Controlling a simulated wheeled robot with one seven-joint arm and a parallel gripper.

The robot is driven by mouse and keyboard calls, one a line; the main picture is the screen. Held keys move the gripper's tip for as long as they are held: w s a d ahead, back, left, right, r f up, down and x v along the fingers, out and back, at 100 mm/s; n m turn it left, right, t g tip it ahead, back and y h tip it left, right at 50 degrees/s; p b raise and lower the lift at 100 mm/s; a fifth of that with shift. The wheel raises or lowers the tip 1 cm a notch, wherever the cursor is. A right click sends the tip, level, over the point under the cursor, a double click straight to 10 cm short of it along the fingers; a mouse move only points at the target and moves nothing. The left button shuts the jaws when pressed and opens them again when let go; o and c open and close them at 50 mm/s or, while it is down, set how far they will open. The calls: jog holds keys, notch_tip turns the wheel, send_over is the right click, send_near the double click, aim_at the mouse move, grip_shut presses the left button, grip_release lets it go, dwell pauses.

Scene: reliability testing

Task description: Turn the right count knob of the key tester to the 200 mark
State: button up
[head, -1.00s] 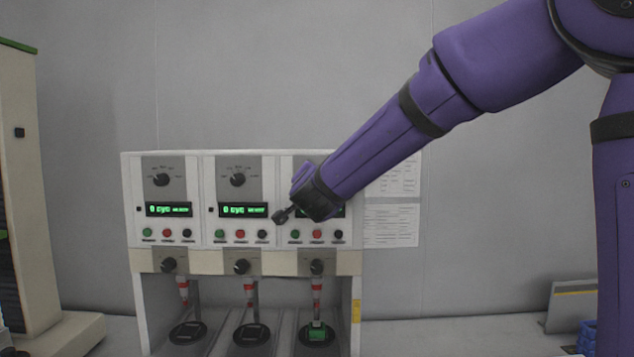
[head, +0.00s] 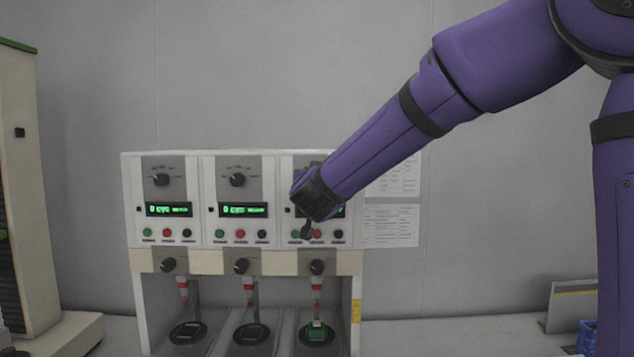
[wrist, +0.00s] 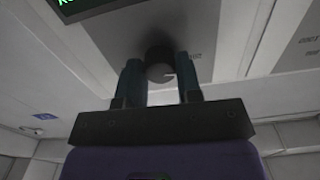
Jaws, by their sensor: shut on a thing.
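The key tester (head: 127,200) is a white cabinet with three stations side by side. Its right count knob is hidden behind my wrist in the head view. In the wrist view the dark round knob (wrist: 159,73) sits between the two fingers of my gripper (wrist: 160,82), which is shut on it. In the head view my arm covers the fingers.
The left count knob (head: 161,180) and middle count knob (head: 238,180) are clear of my arm. Buttons and lower knobs, such as the right lower knob (head: 317,267), lie below my wrist. A green block (head: 317,331) sits under the right plunger. Paper sheets (head: 391,226) hang to the right.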

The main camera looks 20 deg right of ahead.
jog(key=shift+n, duration=0.4)
jog(key=o, duration=0.9)
jog(key=shift+o, duration=0.2)
jog(key=shift+s, duration=0.1)
jog(key=v, duration=1)
jog(key=shift+s+a, duration=0.15)
jog(key=shift+s, duration=0.2)
